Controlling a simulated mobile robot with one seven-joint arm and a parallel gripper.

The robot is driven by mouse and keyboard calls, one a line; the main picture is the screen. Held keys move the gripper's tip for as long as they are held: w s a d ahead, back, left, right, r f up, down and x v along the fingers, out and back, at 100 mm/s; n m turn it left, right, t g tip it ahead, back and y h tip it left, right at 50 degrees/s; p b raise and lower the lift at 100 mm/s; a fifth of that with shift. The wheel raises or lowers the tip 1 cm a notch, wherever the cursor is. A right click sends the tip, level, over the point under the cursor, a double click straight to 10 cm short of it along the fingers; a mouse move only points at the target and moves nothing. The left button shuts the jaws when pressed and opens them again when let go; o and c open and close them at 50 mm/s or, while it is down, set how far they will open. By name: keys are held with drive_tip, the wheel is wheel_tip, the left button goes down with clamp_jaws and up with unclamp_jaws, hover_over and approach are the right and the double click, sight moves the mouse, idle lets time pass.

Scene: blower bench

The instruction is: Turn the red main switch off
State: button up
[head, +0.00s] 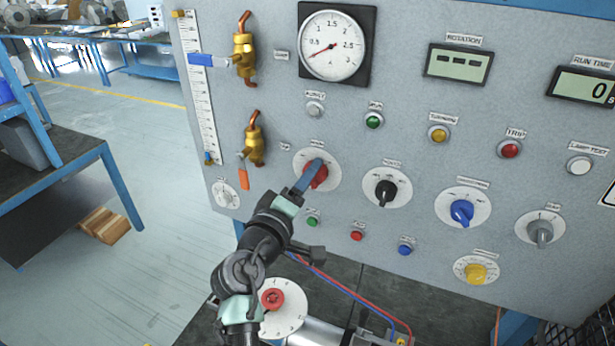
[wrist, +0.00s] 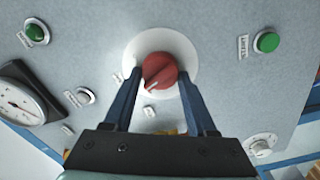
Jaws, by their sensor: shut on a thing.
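The red main switch (head: 317,176) is a rotary knob on a round white plate, on the grey panel, left of the black knob. In the wrist view the red knob (wrist: 159,72) sits between my two blue fingers, with a pale pointer mark toward the lower left. My gripper (head: 314,172) reaches up from below and is shut on this knob. The lettering around the plate is too small to read, so I cannot tell the switch position by its labels.
Right of the switch are a black knob (head: 386,191), a blue knob (head: 462,211) and a grey knob (head: 540,233). A green button (head: 312,221) and a red button (head: 357,235) lie just below. A brass valve with an orange handle (head: 244,178) is to the left.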

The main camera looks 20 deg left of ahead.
drive_tip(key=n+p, duration=0.1)
drive_tip(key=n, duration=0.3)
drive_tip(key=shift+f+n, duration=0.15)
drive_tip(key=shift+n, duration=0.25)
idle(0.4)
drive_tip(key=o, duration=1.4)
drive_tip(key=shift+c, duration=0.2)
drive_tip(key=shift+s, duration=0.1)
drive_tip(key=s+b, duration=0.3)
drive_tip(key=s, duration=0.9)
drive_tip(key=shift+s+a+b, duration=0.25)
drive_tip(key=shift+s+b, duration=0.1)
drive_tip(key=shift+s, duration=0.05)
